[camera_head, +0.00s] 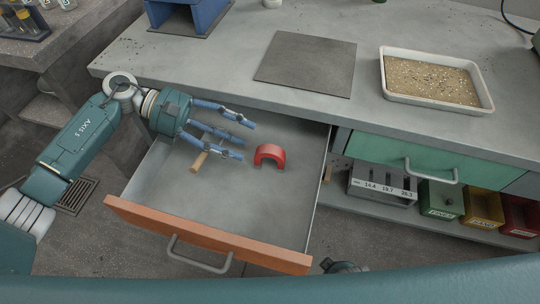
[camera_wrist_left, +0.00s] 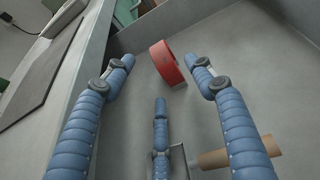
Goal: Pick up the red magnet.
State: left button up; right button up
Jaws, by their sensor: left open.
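The red magnet (camera_head: 270,156) is a red horseshoe-shaped block in the open drawer (camera_head: 215,207). In the left wrist view the magnet (camera_wrist_left: 167,64) stands beyond my fingertips, between the two outer fingers. My left gripper (camera_head: 245,142) has three blue fingers spread open and is empty. It reaches over the drawer from the left, its fingertips a short way left of the magnet. It also shows in the left wrist view (camera_wrist_left: 162,75). My right gripper cannot be made out.
A wooden cylinder (camera_head: 199,162) lies in the drawer below my left fingers and shows in the wrist view (camera_wrist_left: 235,153). The drawer's walls surround the magnet. On the bench are a dark square mat (camera_head: 306,64) and a tray of granules (camera_head: 436,103). Coloured bins (camera_head: 483,207) stand at right.

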aim_at(259, 147)
pick_arm(q)
jog(key=shift+p+x, duration=0.45)
jog(key=shift+x, duration=2.95)
grip_shut()
pick_arm(e)
jog(key=s+f, duration=0.2)
jog(key=shift+s+d+f, duration=0.1)
jog(key=shift+d+f, duration=0.1)
jog(key=shift+f, duration=0.15)
